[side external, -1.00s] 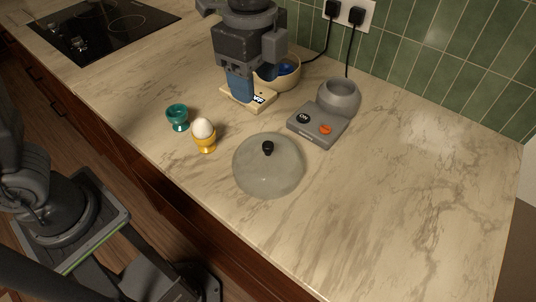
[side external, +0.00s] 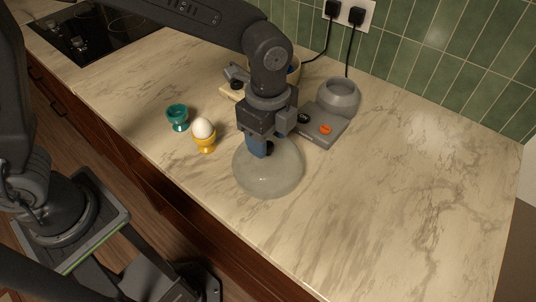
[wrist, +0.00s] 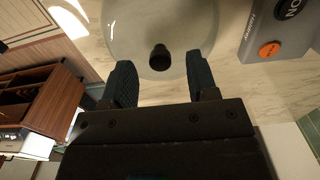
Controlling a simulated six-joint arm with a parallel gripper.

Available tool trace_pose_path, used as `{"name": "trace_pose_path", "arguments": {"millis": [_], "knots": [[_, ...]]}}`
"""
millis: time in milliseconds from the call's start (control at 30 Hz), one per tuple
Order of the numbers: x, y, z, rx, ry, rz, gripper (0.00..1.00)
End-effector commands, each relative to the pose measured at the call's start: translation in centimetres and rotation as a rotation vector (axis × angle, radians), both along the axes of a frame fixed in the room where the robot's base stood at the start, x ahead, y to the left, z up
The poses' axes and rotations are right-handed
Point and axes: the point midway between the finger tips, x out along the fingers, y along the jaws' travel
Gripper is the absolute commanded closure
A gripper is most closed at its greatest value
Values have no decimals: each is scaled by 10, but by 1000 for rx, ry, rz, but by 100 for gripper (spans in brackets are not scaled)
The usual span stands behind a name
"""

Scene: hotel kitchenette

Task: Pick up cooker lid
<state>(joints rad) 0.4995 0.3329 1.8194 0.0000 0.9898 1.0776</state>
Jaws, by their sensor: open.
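The cooker lid (side external: 268,179) is a clear glass dome with a small black knob, lying on the marble counter. In the wrist view the lid (wrist: 190,22) is at the top, and its black knob (wrist: 159,58) shows just ahead of the space between the fingertips. My gripper (side external: 258,150) is above the lid, its blue fingers close to the knob in the side view and partly hiding it. In the wrist view my gripper (wrist: 162,78) is open, with one finger on either side of the knob's line and nothing between them.
A yellow egg cup (side external: 205,143) holding a white egg (side external: 203,128) stands left of the lid, with a teal egg cup (side external: 178,117) beyond. A grey cooker base (side external: 325,128) with an orange button is behind right. The right counter (side external: 400,190) is clear.

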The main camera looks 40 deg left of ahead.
Motion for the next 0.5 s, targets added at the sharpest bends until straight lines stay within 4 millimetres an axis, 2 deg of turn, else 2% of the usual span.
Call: {"name": "trace_pose_path", "arguments": {"millis": [100, 200, 433, 500], "knots": [[0, 0, -16, 2, 2, 0, 47], [0, 0, -22, 1, -1, 1, 47], [0, 0, -23, 1, -2, 1, 47], [0, 0, -23, 1, -2, 1, 52]]}}
